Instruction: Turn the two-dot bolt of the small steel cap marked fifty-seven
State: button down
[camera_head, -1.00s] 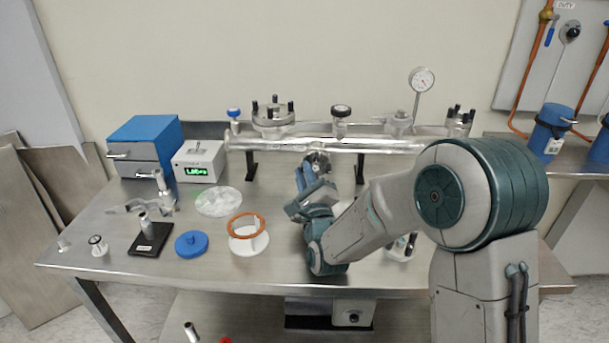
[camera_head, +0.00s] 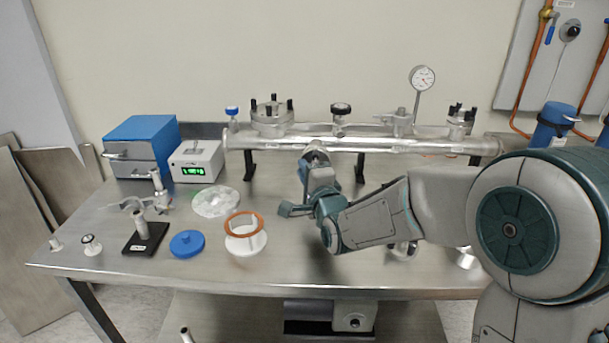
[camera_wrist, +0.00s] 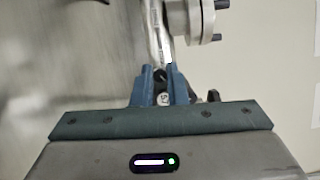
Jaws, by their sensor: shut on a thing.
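My gripper (camera_wrist: 162,74) is at the front of the horizontal steel pipe (camera_head: 400,146). In the wrist view its two blue fingers are closed together around a small dark part at their tips, which looks like a bolt. A small white tag marked 57 (camera_wrist: 163,100) shows between the fingers. In the head view my gripper (camera_head: 314,158) covers most of the small steel cap under the pipe's middle. The bolt's dots cannot be made out, and the fingers hide most of the cap.
A larger flange with black-tipped studs (camera_head: 272,116) stands on the pipe at left. A dial gauge (camera_head: 422,80) rises at right. A white stand with an orange ring (camera_head: 245,235), a blue lid (camera_head: 187,243) and a black-based post (camera_head: 146,237) occupy the left front of the bench.

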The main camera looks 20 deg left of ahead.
jog(key=shift+s+a+r+n+g+h+p, duration=0.15)
jog(key=shift+n+g+h+p, duration=0.35)
jog(key=shift+n, duration=0.9)
jog(key=shift+w+d+r+n+g+h+p, duration=0.1)
jog(key=shift+n+g+h+p, duration=0.15)
jog(key=shift+n+h, duration=0.8)
jog(key=shift+s+a+r+n+g+h+p, duration=0.15)
jog(key=shift+n+g+h+p, duration=0.15)
jog(key=shift+n, duration=1.45)
jog(key=shift+w, duration=0.15)
jog(key=c, duration=1.4)
grip_release()
jog(key=shift+f, duration=0.1)
jog(key=shift+c, duration=0.2)
jog(key=shift+d, duration=0.1)
